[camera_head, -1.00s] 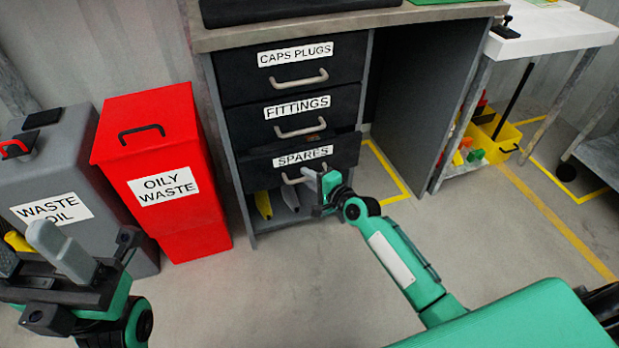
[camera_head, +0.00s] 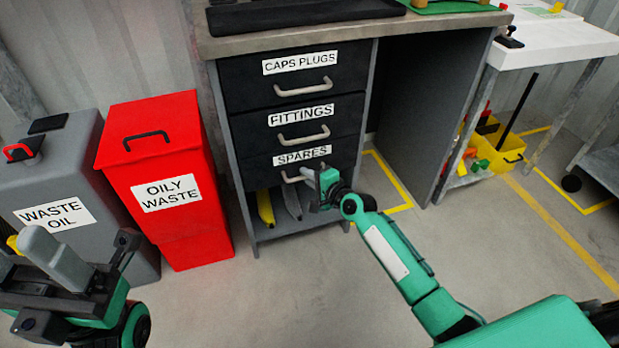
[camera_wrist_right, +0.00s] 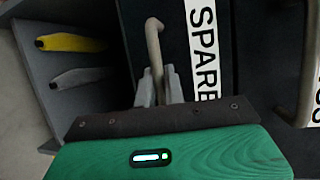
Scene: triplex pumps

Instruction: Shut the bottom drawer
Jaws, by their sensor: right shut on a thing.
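The bottom drawer (camera_head: 258,174), labelled SPARES, is the lowest of three dark drawers in a grey bench unit. Its front looks about level with the drawer above; any small gap is hard to see. My right gripper (camera_head: 318,182) is at this drawer, its fingers on the pale bar handle (camera_head: 291,180). In the right wrist view the right gripper (camera_wrist_right: 160,88) has a finger on each side of the handle (camera_wrist_right: 154,45). My left gripper (camera_head: 62,258) hangs at the lower left, away from the drawers; its jaw gap is unclear.
Drawers labelled FITTINGS (camera_head: 248,128) and CAPS PLUGS (camera_head: 240,85) look shut above. An open space below holds a yellow item (camera_head: 265,208) and a grey one. A red oily waste bin (camera_head: 190,235) and grey waste oil can (camera_head: 85,180) stand left. Floor in front is clear.

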